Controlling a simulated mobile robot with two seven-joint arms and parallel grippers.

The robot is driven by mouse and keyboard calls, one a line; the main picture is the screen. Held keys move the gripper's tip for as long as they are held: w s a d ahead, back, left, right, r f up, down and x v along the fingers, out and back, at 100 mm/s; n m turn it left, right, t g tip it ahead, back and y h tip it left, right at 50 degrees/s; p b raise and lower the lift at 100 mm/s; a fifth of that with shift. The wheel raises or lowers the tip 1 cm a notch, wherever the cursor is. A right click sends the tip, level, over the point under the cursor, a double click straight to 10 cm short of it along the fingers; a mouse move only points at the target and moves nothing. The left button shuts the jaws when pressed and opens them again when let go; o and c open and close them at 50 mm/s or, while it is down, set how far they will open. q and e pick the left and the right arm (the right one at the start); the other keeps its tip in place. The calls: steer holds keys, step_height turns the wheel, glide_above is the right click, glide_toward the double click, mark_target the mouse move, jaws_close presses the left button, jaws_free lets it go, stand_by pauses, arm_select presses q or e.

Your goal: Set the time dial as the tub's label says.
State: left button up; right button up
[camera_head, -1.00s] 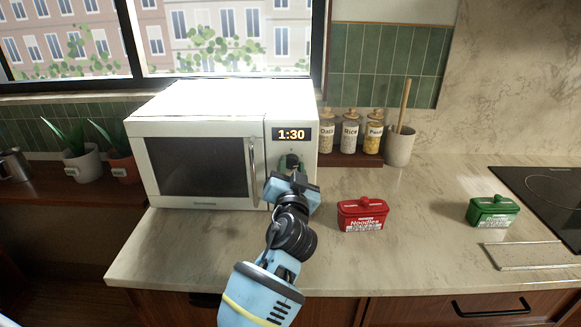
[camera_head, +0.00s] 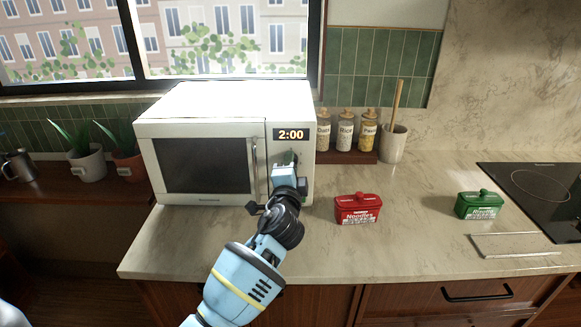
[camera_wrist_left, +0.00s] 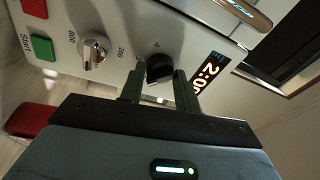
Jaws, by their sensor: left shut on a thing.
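The white microwave (camera_head: 225,100) stands on the counter with its door closed. Its display (camera_head: 291,135) reads 2:00. The black time dial (camera_wrist_left: 159,69) shows in the left wrist view. My left gripper (camera_head: 290,158) is shut on the dial, with one green finger on each side of it. In the head view the gripper hides most of the dial. A red tub (camera_head: 357,209) labelled Noodles and a green tub (camera_head: 479,205) stand on the counter to the right. Their small label print is hard to read. My right gripper is not in view.
A silver knob (camera_wrist_left: 93,52), a green Start button (camera_wrist_left: 41,47) and a red button (camera_wrist_left: 35,8) share the microwave's panel. Jars (camera_head: 345,131) and a utensil crock (camera_head: 393,145) stand behind. A hob (camera_head: 540,190) is at the right. The front counter is mostly clear.

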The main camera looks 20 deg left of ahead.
arm_select(q)
steer(key=shift+a+f+m+g+h, duration=0.1)
steer(key=shift+m+g+h, duration=0.1)
steer(key=shift+m, duration=2.05)
steer(key=shift+m+g+h, duration=0.2)
steer(key=shift+m, duration=2.05)
steer(key=o, duration=0.9)
steer(key=shift+o, duration=0.2)
steer(key=shift+s, duration=0.1)
steer(key=s+d, duration=0.1)
steer(key=s, duration=0.6)
steer(key=shift+s, duration=0.3)
